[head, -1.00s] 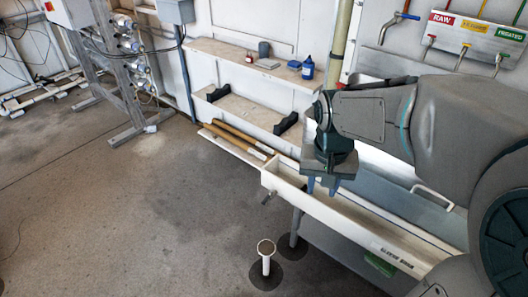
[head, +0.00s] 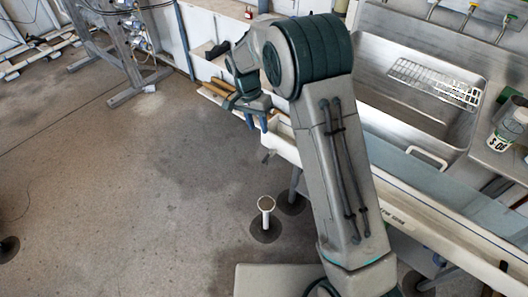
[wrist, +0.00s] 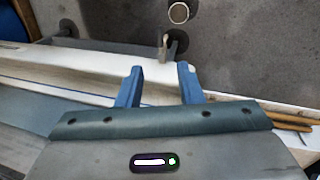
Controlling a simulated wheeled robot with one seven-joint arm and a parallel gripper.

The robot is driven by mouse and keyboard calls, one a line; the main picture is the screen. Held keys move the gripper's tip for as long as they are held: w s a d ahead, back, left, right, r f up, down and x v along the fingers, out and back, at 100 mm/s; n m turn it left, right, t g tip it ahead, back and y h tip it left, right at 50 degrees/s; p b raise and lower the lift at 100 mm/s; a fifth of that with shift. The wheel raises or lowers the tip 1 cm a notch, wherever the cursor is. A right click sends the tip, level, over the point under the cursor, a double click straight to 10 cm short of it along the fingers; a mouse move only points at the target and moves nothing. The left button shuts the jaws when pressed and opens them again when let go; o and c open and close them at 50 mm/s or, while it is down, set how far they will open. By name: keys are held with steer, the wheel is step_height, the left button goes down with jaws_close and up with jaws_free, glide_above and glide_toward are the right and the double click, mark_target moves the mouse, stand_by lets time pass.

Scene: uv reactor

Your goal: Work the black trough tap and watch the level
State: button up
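The trough (head: 392,216) is long and white and runs from the middle of the head view to the lower right, partly hidden by my arm. A small dark tap (head: 268,157) sticks out low at its left end. In the wrist view the tap (wrist: 168,46) stands beyond my fingertips, against the trough's pale wall (wrist: 95,66). My gripper (head: 256,121) is above the trough's left end, pointing down. Its two blue fingers (wrist: 160,72) are apart with nothing between them, and the tap is not touched. The water level inside cannot be made out.
A white upright pipe (head: 266,205) stands in a dark floor patch below the tap; its round top (wrist: 179,12) shows in the wrist view. A steel sink (head: 420,100) with a rack (head: 435,83) and a labelled bottle (head: 508,130) are at right.

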mark_target(267, 156)
steer(key=f, duration=0.4)
steer(key=d+f, duration=0.1)
steer(key=f, duration=0.3)
steer(key=s+d+f, duration=0.1)
steer(key=f, duration=0.3)
steer(key=shift+s+d+f+b, duration=0.1)
steer(key=shift+f+b, duration=0.2)
steer(key=shift+c, duration=0.2)
jaws_close()
